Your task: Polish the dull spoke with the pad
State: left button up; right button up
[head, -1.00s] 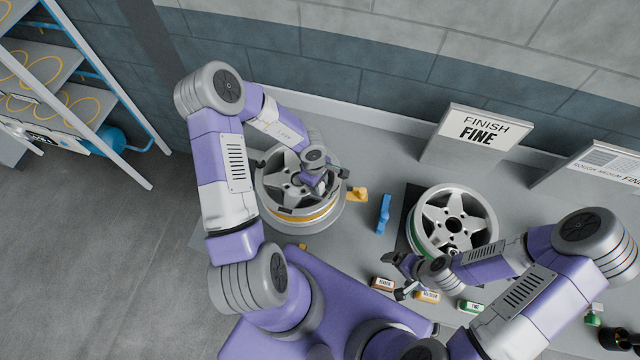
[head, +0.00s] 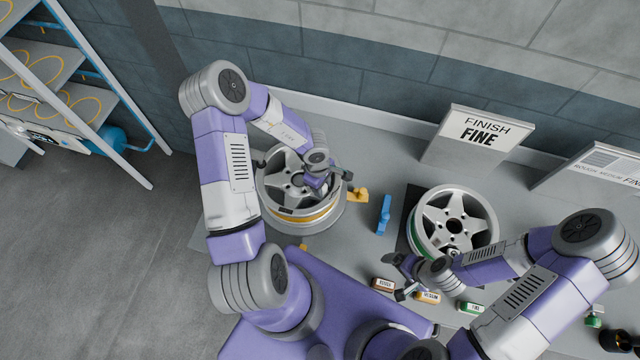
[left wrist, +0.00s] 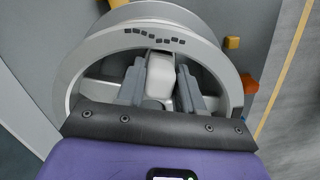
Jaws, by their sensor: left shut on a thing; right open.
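A silver spoked wheel (head: 275,170) with a yellow band sits on a round stand at the left. My left gripper (head: 312,187) is down over its spokes. In the left wrist view the left gripper (left wrist: 160,85) is shut on a pale bar that looks like a wheel spoke (left wrist: 160,72); its fingers lie on both sides. Small labelled blocks, apparently the pads, lie at the table front: brown ROUGH (head: 382,284), orange MEDIUM (head: 428,297) and green FINE (head: 471,307). My right gripper (head: 398,278) is open and empty near the brown and orange blocks. I cannot tell which spoke is dull.
A second wheel (head: 488,215) with a green band stands on a dark mat at the right. A sign (head: 475,140) reads FINISH FINE. Another sign (head: 600,175) stands at the right.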

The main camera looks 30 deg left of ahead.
pick_arm(q)
jog(key=shift+a, duration=0.45)
jog(key=shift+d, duration=0.5)
jog(key=shift+a, duration=0.6)
jog(key=shift+d, duration=0.6)
jog(key=shift+a, duration=0.55)
jog(key=shift+d, duration=0.5)
jog(key=shift+a, duration=0.25)
